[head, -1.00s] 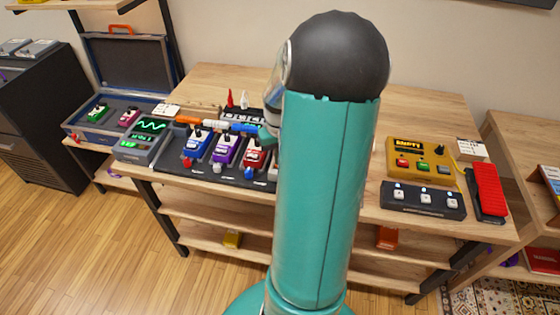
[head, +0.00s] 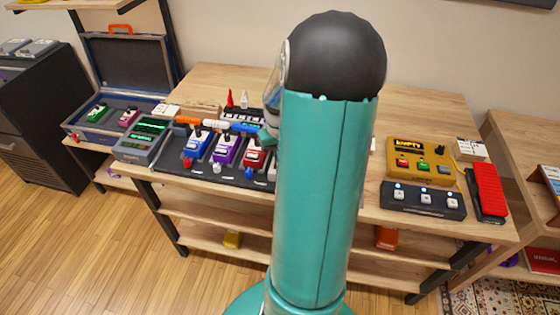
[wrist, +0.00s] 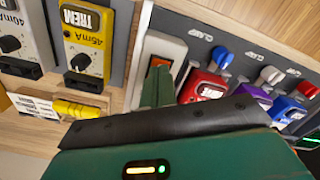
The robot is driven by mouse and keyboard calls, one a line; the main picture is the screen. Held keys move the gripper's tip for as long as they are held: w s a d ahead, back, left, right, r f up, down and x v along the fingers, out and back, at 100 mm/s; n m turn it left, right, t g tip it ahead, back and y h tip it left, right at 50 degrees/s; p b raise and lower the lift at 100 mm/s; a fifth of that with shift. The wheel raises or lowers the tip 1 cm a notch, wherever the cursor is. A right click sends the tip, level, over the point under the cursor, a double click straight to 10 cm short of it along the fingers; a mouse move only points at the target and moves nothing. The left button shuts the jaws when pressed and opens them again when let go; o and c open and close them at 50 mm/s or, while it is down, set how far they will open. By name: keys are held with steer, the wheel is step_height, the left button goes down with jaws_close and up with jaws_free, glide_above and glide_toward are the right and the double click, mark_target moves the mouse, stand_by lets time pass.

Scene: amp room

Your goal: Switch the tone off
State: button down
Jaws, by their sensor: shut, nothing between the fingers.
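My gripper (wrist: 158,85) is shut and empty in the wrist view, its tip at a white-framed switch (wrist: 168,47) with an orange-red patch. Touching seems likely, but the fingers cover part of the switch. In the head view my own arm hides the gripper and the switch. The switch sits beside the red pedal (wrist: 205,86), which also shows in the head view (head: 254,155). A grey-green device with a screen (head: 147,135) stands at the table's left end, showing flat green lines.
Purple (head: 227,148) and blue (head: 197,145) pedals stand in a row on the dark board with coloured clamp knobs. A yellow TREM box (wrist: 88,40) is beside the switch. A mustard box (head: 420,158) and a black footswitch (head: 423,199) stand at the right.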

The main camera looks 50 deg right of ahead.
step_height(320, 180, up, 6)
steer(key=shift+r, duration=0.2)
stand_by(0.5)
steer(key=shift+a, duration=0.1)
stand_by(0.4)
steer(key=w+a+r+n+t+h, duration=0.15)
steer(key=a+r, duration=0.35)
steer(key=a, duration=0.5)
steer(key=w+a+r+n+t, duration=0.1)
steer(key=w+a+r+n, duration=0.3)
steer(key=a, duration=0.6)
steer(key=s+a+r+n+t, duration=0.1)
steer(key=s+a, duration=0.3)
steer(key=a, duration=0.4)
steer(key=s+a+r+n+t+y, duration=0.1)
steer(key=s+a+r+t, duration=0.1)
steer(key=s+a+r, duration=0.2)
steer(key=a, duration=0.3)
steer(key=shift+s+a, duration=0.15)
steer(key=shift+a, duration=0.25)
steer(key=shift+d+y, duration=0.15)
steer(key=shift+y, duration=0.1)
